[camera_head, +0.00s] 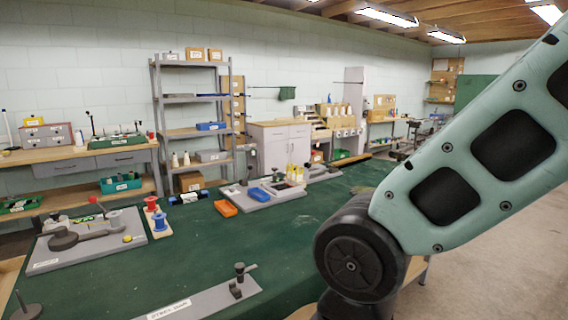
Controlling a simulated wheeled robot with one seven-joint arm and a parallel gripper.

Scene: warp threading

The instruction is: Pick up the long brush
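I cannot pick out a long brush with certainty in this view. A thin upright stick (8,128) stands at the far left on the back bench, too small to identify. My arm crosses the right side, with its pale green link and a dark round joint. My gripper is not in view, so its state and any contact are hidden. The arm covers part of the table's right side.
A long green-topped table (170,255) fills the foreground. Grey shelving (190,98) stands behind. Open floor (500,260) lies right.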

